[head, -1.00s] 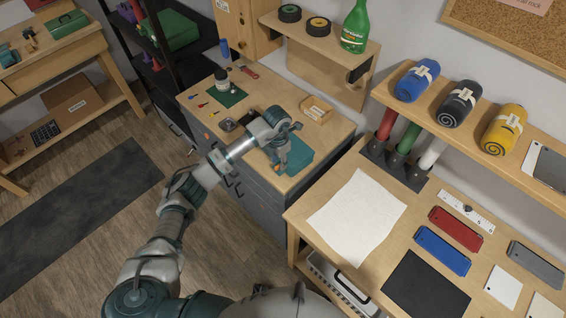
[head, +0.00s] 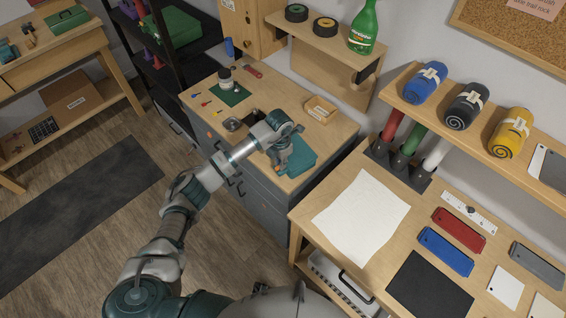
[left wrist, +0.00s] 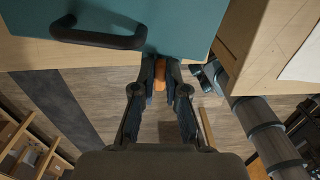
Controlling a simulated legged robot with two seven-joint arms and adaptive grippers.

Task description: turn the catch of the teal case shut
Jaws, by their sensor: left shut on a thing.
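The teal case (head: 300,156) lies on the wooden top of the grey drawer cabinet, near its front edge. In the left wrist view the case (left wrist: 175,25) fills the top, with a black handle (left wrist: 98,39) at its left. The orange catch (left wrist: 160,70) is at the case's edge. My left gripper (head: 281,164) reaches down to the front of the case. In the left wrist view its fingers (left wrist: 160,80) are closed around the catch, hiding part of it. The catch's exact angle is hard to tell. My right gripper is not in view.
On the cabinet top are a green mat (head: 232,95) with a jar, a small wooden tray (head: 320,109), and a red tool (head: 252,70). A workbench with a white sheet (head: 361,218) stands to the right. A wall shelf (head: 325,38) hangs behind.

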